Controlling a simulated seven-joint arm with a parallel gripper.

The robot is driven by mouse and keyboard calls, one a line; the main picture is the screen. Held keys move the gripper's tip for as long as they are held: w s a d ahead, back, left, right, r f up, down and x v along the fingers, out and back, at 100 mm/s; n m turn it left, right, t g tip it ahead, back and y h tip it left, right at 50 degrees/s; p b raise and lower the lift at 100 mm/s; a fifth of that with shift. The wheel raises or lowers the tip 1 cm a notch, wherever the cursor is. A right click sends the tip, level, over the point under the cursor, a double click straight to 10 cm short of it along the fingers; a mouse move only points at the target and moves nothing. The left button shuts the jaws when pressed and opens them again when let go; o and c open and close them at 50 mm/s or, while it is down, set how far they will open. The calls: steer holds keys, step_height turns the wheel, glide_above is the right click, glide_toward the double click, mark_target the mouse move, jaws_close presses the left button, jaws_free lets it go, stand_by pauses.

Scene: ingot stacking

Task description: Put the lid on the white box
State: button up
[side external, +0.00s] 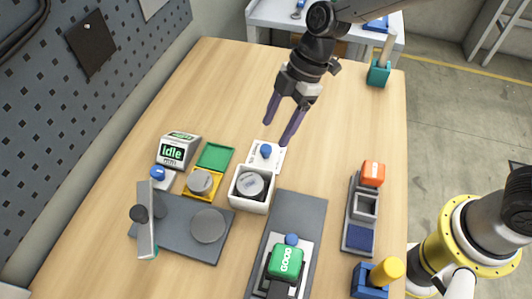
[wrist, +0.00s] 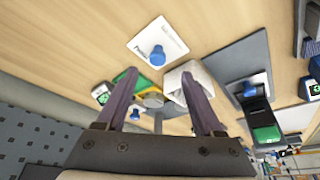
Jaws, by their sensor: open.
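The lid (side external: 273,164) is a white square plate with a blue knob (side external: 265,151). It lies flat on the table just behind the white box, and it also shows in the wrist view (wrist: 172,38). The white box (side external: 248,202) is open at the top, with a grey round ingot (side external: 249,185) inside. In the wrist view the box (wrist: 192,72) is partly hidden by the right finger. My gripper (side external: 276,134) is open and empty, its two purple fingers pointing down above the lid's far side, apart from it.
Left of the box stand a yellow box (side external: 204,196) with a green lid (side external: 215,156) behind it, and a display reading Idle (side external: 173,152). A machine with a green GOOD block (side external: 286,262) is in front. A grey tray (side external: 356,240) is right.

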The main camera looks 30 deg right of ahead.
mark_target(266, 148)
steer(key=shift+x, duration=2.9)
steer(key=shift+w+d, duration=0.1)
steer(key=shift+w, duration=0.1)
jaws_close()
